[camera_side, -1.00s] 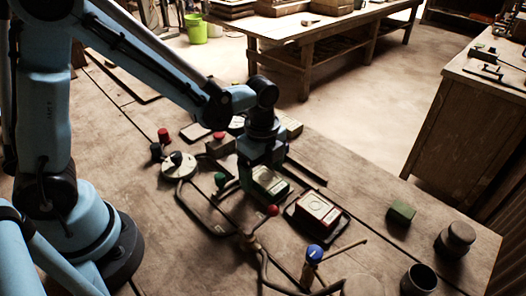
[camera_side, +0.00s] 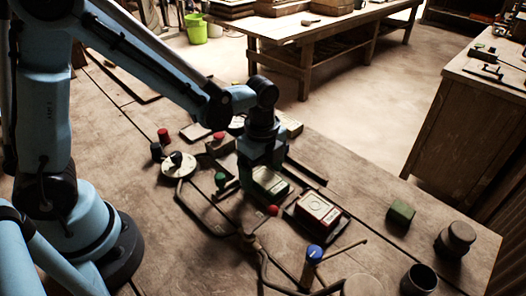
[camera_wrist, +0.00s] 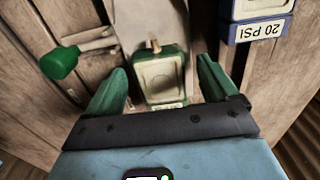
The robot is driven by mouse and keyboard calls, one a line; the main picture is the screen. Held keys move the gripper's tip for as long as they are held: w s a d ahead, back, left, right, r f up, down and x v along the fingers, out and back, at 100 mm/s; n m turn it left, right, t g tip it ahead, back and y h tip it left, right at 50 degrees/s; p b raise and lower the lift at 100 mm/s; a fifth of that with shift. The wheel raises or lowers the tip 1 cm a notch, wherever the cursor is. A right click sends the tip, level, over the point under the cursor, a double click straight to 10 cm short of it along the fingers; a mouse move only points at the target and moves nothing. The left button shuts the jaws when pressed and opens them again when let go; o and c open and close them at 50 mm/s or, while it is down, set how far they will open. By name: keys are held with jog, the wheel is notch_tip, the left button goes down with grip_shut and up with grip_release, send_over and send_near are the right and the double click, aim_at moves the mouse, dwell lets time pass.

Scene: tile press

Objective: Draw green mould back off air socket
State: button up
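The green mould (camera_wrist: 163,76) has a pale framed face and a small brass nub at its far end, in the wrist view. Its pale top also shows in the side view (camera_side: 270,182), beside my gripper. My gripper (camera_wrist: 165,84) is open, with one green finger on each side of the mould. A narrow gap shows between each finger and the mould, so it does not look gripped. I cannot clearly make out the air socket or whether the mould is joined to it.
A green-knobbed lever (camera_wrist: 60,62) lies left of my fingers.

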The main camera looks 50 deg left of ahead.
aim_at(258, 174)
notch_tip(258, 174, up, 12)
dwell(0.9)
jog(key=s+a+n+t, duration=0.6)
jog(key=a+n+t, duration=0.1)
jog(key=n, duration=1.1)
jog(key=shift+a+r, duration=0.2)
jog(key=shift+a, duration=0.1)
